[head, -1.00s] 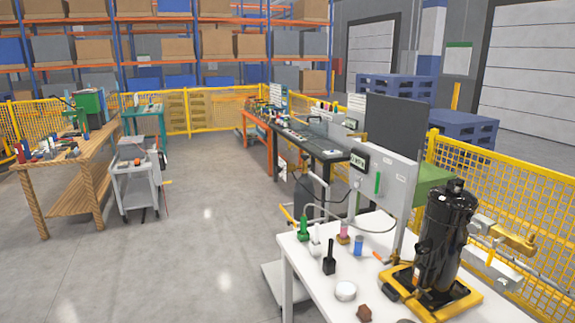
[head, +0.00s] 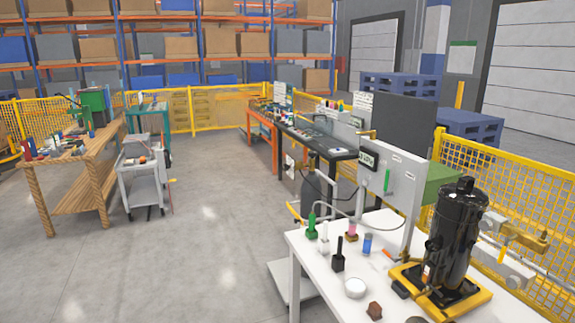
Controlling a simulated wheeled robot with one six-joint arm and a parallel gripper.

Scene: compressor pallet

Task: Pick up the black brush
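The black brush (head: 338,258) stands upright on the white table (head: 311,285) at the lower right of the head view. Its thin handle points up from a wider block at its base. A white bottle-like item (head: 324,241) stands behind it to the left, and a round white tin (head: 355,288) sits in front of it to the right. Nothing covers the brush. My gripper does not show in the head view.
A black compressor (head: 456,235) on a yellow base (head: 478,299) takes up the table's right part. A green item (head: 312,228), a blue cylinder (head: 367,244) and a brown block (head: 374,311) stand near the brush. The floor (head: 205,260) to the left is clear.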

